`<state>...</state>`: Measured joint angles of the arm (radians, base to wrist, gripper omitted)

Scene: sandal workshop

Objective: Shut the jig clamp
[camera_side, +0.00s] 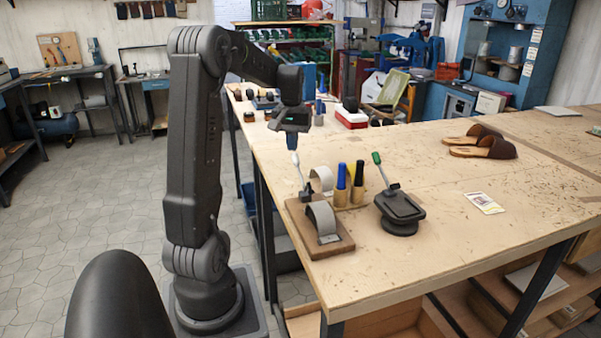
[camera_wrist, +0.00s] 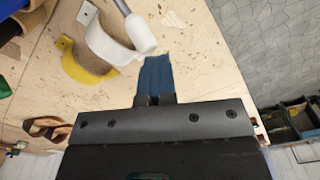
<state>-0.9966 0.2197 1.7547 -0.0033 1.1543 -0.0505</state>
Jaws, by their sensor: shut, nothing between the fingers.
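The wooden jig board (camera_side: 343,246) sits at the table's near left corner with two curved bands on it, a near one (camera_side: 322,218) and a far one (camera_side: 322,179). The clamp lever (camera_side: 298,170) rises steeply from the board's left side and ends in a pale, rounded tip. In the wrist view the lever's white grip (camera_wrist: 140,33) lies just beyond my fingertips. My gripper (camera_side: 292,146) is shut and empty, pointing down, with its fingertips close above the lever's tip. The closed blue fingers also show in the wrist view (camera_wrist: 156,72). I cannot tell whether they touch the grip.
A dark round-based device (camera_side: 400,208) with a green-tipped lever stands further right. Brown sandals (camera_side: 485,145) and a card (camera_side: 484,203) lie on the right. The table's middle is clear.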

